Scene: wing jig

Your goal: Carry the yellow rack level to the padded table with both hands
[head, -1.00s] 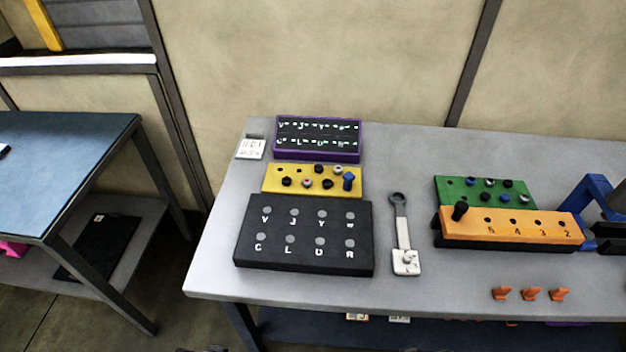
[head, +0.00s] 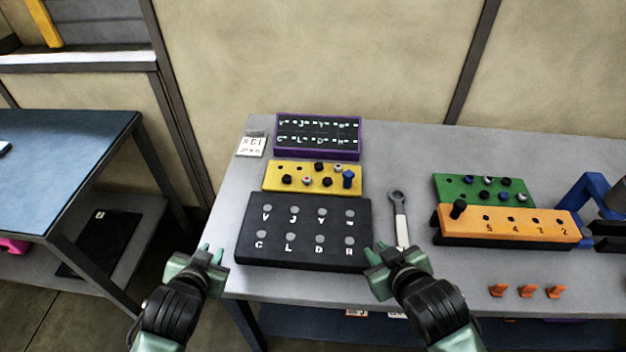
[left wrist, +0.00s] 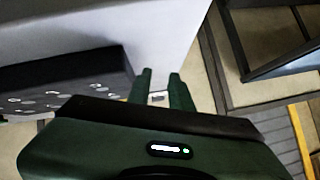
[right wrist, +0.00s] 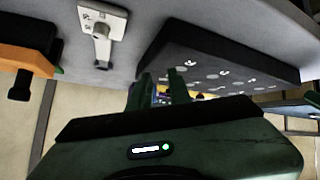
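The yellow rack (head: 270,177) lies flat on the grey table, with black, white and blue pegs in it. It sits between a purple-framed board behind and a black lettered block in front. A blue-topped table (head: 75,150) stands at the far left; I cannot tell whether its top is padded. My left gripper (head: 209,252) is open and empty at the black block's left front corner; its parted fingers show in the left wrist view (left wrist: 160,88). My right gripper (head: 377,252) is open and empty at the block's right front corner. Both are apart from the rack.
The black block (head: 300,213) and purple-framed board (head: 318,153) flank the rack. A wrench (head: 398,210) lies to the right. Beyond it are a green rack (head: 445,190), an orange rack (head: 520,240) and orange pieces (head: 527,291). A floor gap separates the two tables.

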